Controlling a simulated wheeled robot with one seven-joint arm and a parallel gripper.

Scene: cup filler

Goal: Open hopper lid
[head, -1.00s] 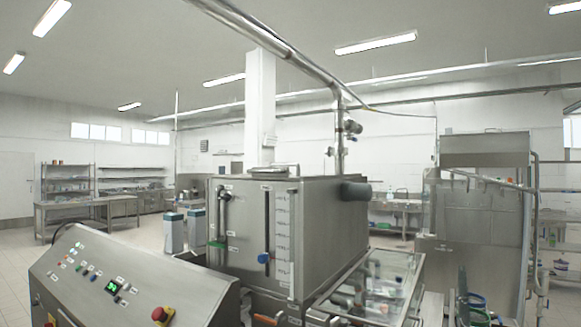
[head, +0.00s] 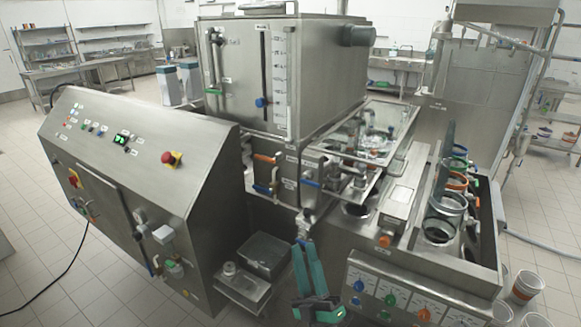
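The hopper looks to be the big steel tank (head: 335,75) with a level scale and a blue knob on its front, at the upper middle. On its top a flat metal piece (head: 268,7), which looks like the lid, lies down flat and is cut by the top edge of the view. Teal and black parts at the bottom middle look like my gripper (head: 303,243), with two long bars pointing up. It is low in front of the machine, well below and apart from the tank top. Whether it is open or shut is unclear; nothing shows held in it.
A sloped control cabinet (head: 130,170) with a red stop button stands at left. A clear-topped box (head: 375,130) with pipes is right of the tank. Coloured rings and a knob panel (head: 395,290) are at the right. Tiled floor is open at left.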

